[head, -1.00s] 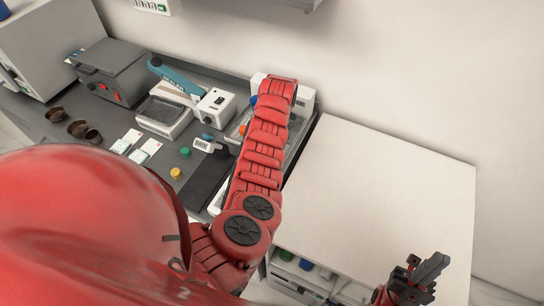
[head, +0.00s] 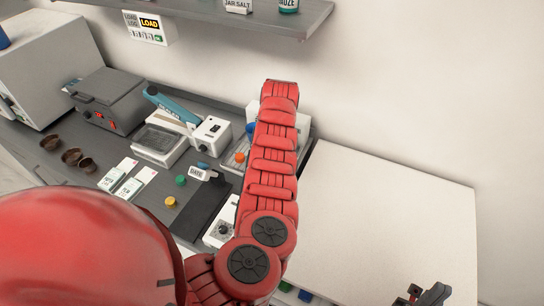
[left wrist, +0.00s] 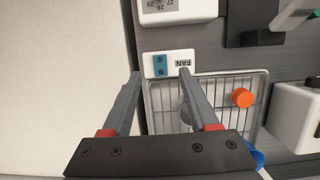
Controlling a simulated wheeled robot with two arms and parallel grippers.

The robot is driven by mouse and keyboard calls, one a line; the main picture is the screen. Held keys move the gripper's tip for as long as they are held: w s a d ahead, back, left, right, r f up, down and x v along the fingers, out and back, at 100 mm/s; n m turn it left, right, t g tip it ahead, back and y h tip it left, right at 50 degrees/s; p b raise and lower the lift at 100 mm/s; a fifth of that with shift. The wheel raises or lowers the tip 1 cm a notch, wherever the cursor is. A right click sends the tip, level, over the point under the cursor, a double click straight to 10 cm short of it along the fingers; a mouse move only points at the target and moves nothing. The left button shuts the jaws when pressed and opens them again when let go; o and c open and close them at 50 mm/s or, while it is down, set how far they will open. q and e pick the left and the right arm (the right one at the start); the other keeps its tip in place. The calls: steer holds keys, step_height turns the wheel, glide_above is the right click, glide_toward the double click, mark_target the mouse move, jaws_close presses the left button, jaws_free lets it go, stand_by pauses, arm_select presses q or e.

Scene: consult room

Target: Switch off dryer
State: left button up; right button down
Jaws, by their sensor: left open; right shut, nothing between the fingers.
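A small white box labelled FAN (left wrist: 183,62), with a blue rocker switch (left wrist: 160,65), sits beside a wire rack (left wrist: 208,84) in the left wrist view. My left gripper (left wrist: 161,73) is open and empty, with its fingertips over the near side of that box. The right fingertip overlaps the label side; the left one is just outside the other side. I cannot tell whether they touch. In the head view, my left arm hides the left gripper and the FAN box. My right gripper (head: 429,298) is shut and empty, cut off at the bottom edge.
A white-edged tray (head: 233,157) with an orange cap (left wrist: 242,98) lies by my left arm. The white top (head: 385,215) at right is bare. A shelf (head: 215,17) overhangs.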

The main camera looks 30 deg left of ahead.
arm_select(q)
steer(key=shift+b+v, duration=0.8)
steer(key=shift+v, duration=2.1)
